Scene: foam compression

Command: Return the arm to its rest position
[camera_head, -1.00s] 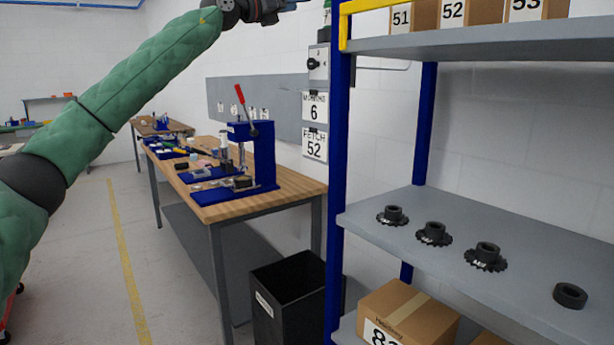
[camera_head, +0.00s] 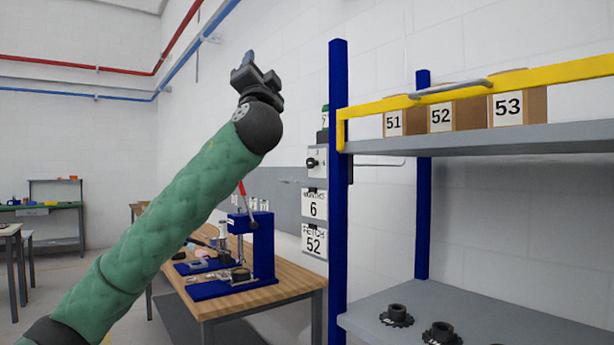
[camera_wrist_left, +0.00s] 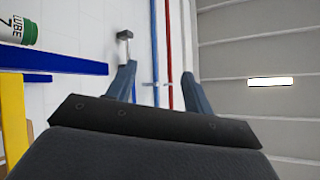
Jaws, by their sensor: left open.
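My left arm in its green quilted sleeve rises from the lower left in the head view. My left gripper (camera_head: 250,62) is raised high, pointing up, with the white wall behind it. It stands left of the shelf rack and above the workbench. In the left wrist view the two fingers of the left gripper (camera_wrist_left: 158,88) are spread apart with nothing between them. Beyond them are the wall, pipes and ceiling. My right gripper is not in view.
The blue shelf post (camera_head: 339,190) and yellow rail (camera_head: 400,104) stand right of the arm. Cartons 51, 52 and 53 are on the upper shelf. A wooden workbench (camera_head: 290,295) holds a blue press (camera_head: 264,245).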

